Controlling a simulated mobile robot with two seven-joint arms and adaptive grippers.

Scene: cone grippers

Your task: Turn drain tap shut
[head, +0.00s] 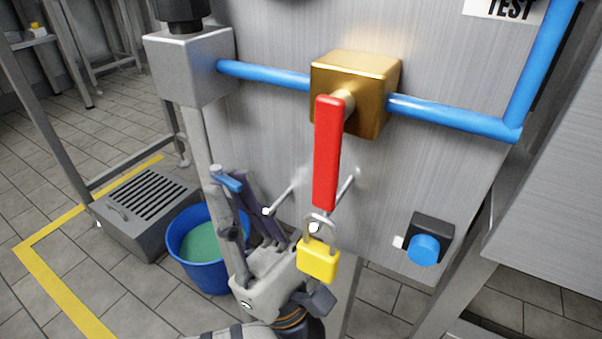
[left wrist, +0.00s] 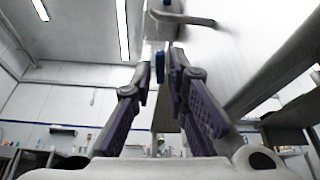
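The drain tap's blue lever (head: 227,182) shows in the head view at the lower part of the upright grey drain pipe (head: 199,145), above a blue bucket (head: 184,257). It slants across the pipe's line. My left gripper (head: 232,178) reaches up from below, with its dark fingers beside the lever. In the left wrist view a blue piece (left wrist: 160,68), likely the lever, stands between the fingertips of my left gripper (left wrist: 161,62). The fingers are apart, with a gap around it; I cannot tell if either touches. The fingers partly hide the tap. My right gripper is not in view.
A red lever (head: 328,150) hangs from a brass valve (head: 379,66), with a yellow padlock (head: 318,261) below. Pegs stick out of the steel panel (head: 440,165). A blue knob (head: 424,249) is at right. A grated grey box (head: 146,212) stands left of the bucket, which holds greenish liquid.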

